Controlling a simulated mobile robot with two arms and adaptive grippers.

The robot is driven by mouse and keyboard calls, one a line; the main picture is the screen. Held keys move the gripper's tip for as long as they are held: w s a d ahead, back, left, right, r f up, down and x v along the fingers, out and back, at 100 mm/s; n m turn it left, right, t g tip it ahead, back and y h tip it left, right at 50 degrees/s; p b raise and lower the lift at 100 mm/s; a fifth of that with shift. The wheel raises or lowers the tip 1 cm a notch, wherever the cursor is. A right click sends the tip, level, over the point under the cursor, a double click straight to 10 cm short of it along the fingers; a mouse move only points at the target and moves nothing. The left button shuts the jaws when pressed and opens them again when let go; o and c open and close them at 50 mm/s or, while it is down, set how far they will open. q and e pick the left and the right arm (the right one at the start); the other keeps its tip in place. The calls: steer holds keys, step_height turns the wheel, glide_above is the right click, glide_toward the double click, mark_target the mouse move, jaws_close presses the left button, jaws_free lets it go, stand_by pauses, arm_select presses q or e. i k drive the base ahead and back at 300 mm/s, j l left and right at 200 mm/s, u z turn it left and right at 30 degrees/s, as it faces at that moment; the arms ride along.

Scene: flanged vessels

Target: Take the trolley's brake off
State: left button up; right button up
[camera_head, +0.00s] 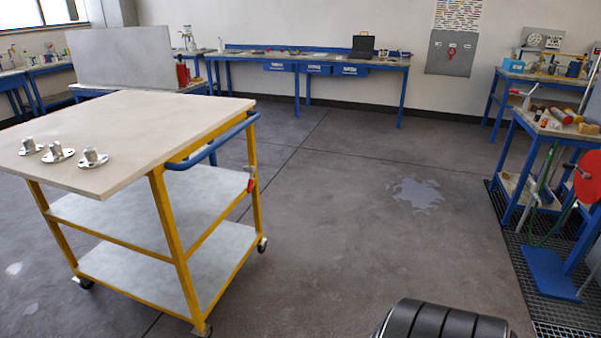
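The trolley (140,112) stands at the left, with a pale top, two grey shelves, a yellow frame and dark castors. Its blue push handle (213,147) is on the right end. A small red lever (250,184) with a pale part above it sits on the yellow leg below the handle; it looks like the brake, but its setting is too small to tell. Three metal flanged pieces (57,153) stand on the trolley's top near its left edge. Neither of my grippers is in view.
The floor (330,220) right of the trolley is open, with a wet-looking patch (417,192). Blue workbenches (310,61) line the back wall. At the right are a cluttered blue bench (556,128), a red disc (588,177) on a blue stand and a floor grating (520,262).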

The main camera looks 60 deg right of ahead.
mark_target(251, 181)
steer(key=i+l+z, duration=0.2)
steer(key=z, duration=0.3)
steer(key=i+l+z, duration=0.2)
steer(key=z, duration=0.3)
steer(key=i+z, duration=0.3)
steer(key=z, duration=0.2)
steer(key=i, duration=0.6)
